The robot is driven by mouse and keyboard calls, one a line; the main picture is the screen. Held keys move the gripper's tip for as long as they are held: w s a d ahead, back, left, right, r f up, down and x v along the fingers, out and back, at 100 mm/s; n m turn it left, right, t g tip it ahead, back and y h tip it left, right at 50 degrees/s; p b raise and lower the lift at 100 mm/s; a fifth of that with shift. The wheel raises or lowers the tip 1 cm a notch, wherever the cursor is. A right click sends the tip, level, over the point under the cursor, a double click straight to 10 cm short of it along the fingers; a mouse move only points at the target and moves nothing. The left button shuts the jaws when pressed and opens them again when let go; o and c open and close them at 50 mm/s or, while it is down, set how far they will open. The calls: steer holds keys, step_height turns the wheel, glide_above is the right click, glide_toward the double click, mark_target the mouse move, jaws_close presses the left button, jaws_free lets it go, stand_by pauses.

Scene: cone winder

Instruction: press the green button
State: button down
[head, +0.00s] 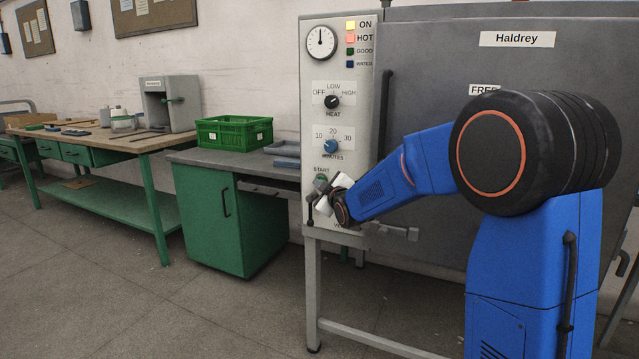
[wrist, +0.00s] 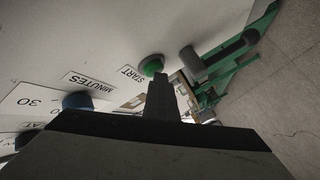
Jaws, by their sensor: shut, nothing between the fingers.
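The green button (wrist: 151,65) is a round cap beside the START label on the light control panel (head: 342,60). In the head view only a little green of the button (head: 320,177) shows under START, with my gripper (head: 322,186) in front of it. In the wrist view the shut dark fingers of my gripper (wrist: 158,80) point at the button, and their tips overlap its lower edge. Nothing is between the fingers. I cannot tell whether the tips touch the button or stop just short.
The blue MINUTES knob (head: 331,146) and black HEAT knob (head: 332,101) sit above the button. The ON lamp (head: 350,25) and HOT lamp (head: 350,38) are lit. The grey Haldrey door (head: 440,80) is to the right. A green crate (head: 234,132) stands on the left bench.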

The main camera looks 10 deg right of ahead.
steer(key=shift+s+a, duration=0.55)
steer(key=shift+s, duration=0.25)
steer(key=shift+s+a, duration=0.55)
steer(key=shift+s, duration=0.3)
steer(key=shift+s+a, duration=0.55)
steer(key=shift+s, duration=0.25)
steer(key=shift+f, duration=0.1)
steer(key=s+d+f+m+g+h, duration=0.1)
steer(key=s+d+f+m+g, duration=0.3)
steer(key=s, duration=1.3)
steer(key=s+d+f+m+g+h, duration=0.1)
steer(key=s+d+f+m+g, duration=0.3)
steer(key=s, duration=1.4)
steer(key=s+d+f+m+g+h, duration=0.1)
steer(key=s+d+f+m+g, duration=0.2)
steer(key=s, duration=1.4)
steer(key=shift+s+d+f+m+g, duration=0.35)
steer(key=shift+d+f+g, duration=0.25)
steer(key=shift+d+f, duration=0.35)
